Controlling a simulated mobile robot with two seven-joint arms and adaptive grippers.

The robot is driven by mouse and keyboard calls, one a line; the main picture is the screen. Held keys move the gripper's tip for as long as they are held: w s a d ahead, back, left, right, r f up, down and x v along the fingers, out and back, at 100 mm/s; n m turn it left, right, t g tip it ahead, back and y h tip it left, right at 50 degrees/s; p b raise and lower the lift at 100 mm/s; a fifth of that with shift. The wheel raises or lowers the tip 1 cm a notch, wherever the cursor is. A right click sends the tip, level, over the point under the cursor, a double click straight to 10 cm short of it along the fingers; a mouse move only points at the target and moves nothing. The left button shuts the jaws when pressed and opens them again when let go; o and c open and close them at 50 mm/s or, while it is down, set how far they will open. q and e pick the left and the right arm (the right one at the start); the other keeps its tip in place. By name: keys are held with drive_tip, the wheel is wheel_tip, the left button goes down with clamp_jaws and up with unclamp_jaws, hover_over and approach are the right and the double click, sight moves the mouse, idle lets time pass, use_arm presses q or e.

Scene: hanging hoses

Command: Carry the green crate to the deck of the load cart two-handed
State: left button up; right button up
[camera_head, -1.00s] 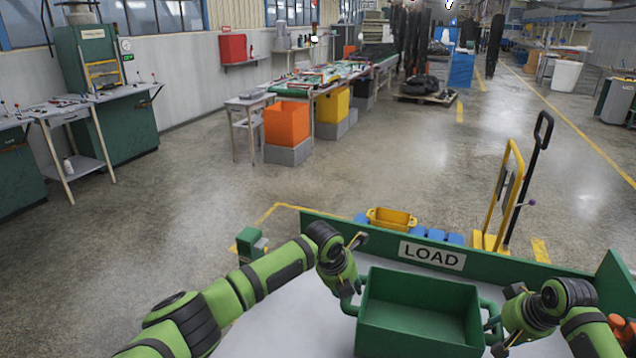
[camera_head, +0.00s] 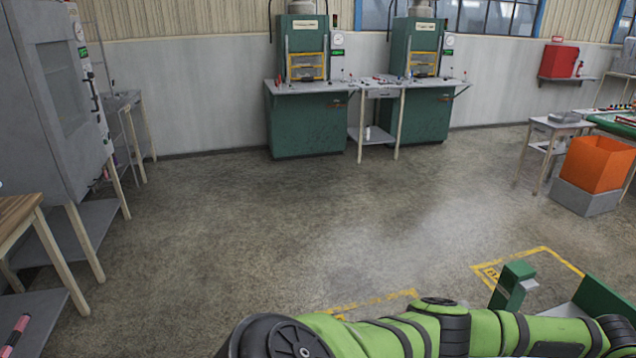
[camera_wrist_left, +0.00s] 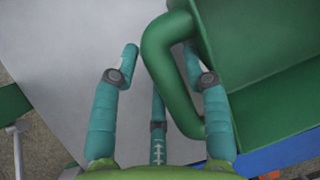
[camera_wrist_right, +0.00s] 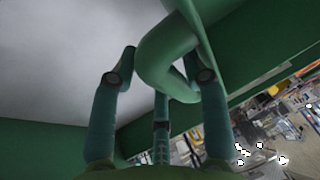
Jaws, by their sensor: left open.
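The green crate (camera_wrist_left: 235,40) shows in the left wrist view, with its loop handle (camera_wrist_left: 158,60) on the near side. My left gripper (camera_wrist_left: 162,52) is open, its fingers apart on either side of that handle. In the right wrist view my right gripper (camera_wrist_right: 160,62) also has its fingers apart around the other handle (camera_wrist_right: 165,50) and looks open. The load cart's grey deck (camera_wrist_left: 60,50) lies beside the crate.
Two green machines (camera_head: 305,125) line the back wall. A grey cabinet (camera_head: 50,90) and wooden table (camera_head: 15,215) stand at the left. The middle floor is clear.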

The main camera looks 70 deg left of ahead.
use_arm(q)
drive_tip(key=shift+r, duration=0.1)
use_arm(e)
drive_tip(key=shift+r, duration=0.1)
use_arm(q)
drive_tip(key=v, duration=0.7)
use_arm(e)
drive_tip(key=v, duration=0.7)
use_arm(q)
drive_tip(key=o, duration=0.5)
drive_tip(key=shift+o, duration=0.2)
use_arm(e)
drive_tip(key=o, duration=0.6)
drive_tip(key=shift+c, duration=0.2)
